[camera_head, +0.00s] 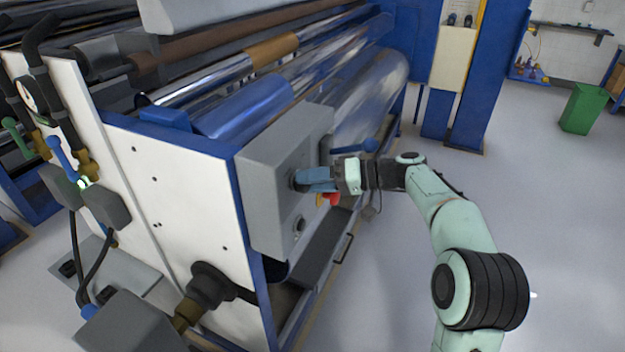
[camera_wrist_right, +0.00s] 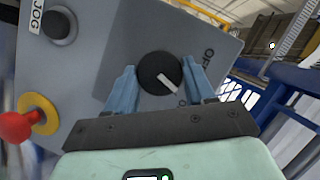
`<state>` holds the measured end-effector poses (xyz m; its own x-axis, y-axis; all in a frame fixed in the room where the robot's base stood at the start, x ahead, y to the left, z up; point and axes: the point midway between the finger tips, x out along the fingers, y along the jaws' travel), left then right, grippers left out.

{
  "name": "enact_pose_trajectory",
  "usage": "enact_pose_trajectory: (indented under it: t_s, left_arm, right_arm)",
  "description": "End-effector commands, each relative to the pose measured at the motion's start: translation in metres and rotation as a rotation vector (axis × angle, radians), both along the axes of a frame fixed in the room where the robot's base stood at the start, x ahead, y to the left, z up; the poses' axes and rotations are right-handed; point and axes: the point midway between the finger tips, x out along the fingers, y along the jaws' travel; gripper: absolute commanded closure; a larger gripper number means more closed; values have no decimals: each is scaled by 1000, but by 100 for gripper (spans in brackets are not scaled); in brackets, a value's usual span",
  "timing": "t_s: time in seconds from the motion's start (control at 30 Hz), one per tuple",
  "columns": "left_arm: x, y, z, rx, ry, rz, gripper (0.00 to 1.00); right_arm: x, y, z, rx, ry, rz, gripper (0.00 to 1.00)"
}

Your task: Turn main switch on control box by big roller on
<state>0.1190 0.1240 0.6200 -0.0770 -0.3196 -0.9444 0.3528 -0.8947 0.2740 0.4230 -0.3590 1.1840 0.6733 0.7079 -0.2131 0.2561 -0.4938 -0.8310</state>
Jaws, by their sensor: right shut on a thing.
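The grey control box (camera_head: 265,165) is fixed to the end of the big roller machine. Its main switch (camera_wrist_right: 158,74) is a round black knob with a white pointer line, which slants toward the lower right in the right wrist view. My right gripper (camera_wrist_right: 160,85) has its two blue fingers on either side of the knob, shut on it. In the head view the right gripper (camera_head: 310,180) reaches the box face from the right and hides most of the knob. My left gripper does not show in either view.
A red button on a yellow base (camera_wrist_right: 25,121) and a black JOG button (camera_wrist_right: 58,25) are on the same box face. The silver rollers (camera_head: 370,90) lie behind the box. Open grey floor (camera_head: 560,220) lies to the right, with a green bin (camera_head: 583,108) farther back.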

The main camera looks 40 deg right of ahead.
Motion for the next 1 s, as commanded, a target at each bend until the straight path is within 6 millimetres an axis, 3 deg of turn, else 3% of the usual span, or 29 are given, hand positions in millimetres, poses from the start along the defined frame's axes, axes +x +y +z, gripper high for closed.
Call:
enact_pose_trajectory:
  t_s: [0.4,1.0]
  left_arm:
    - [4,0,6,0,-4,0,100]
    - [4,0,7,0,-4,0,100]
  right_arm:
    - [1,-1,0,228,115,-2,77]
    - [1,-1,-1,286,145,-3,76]
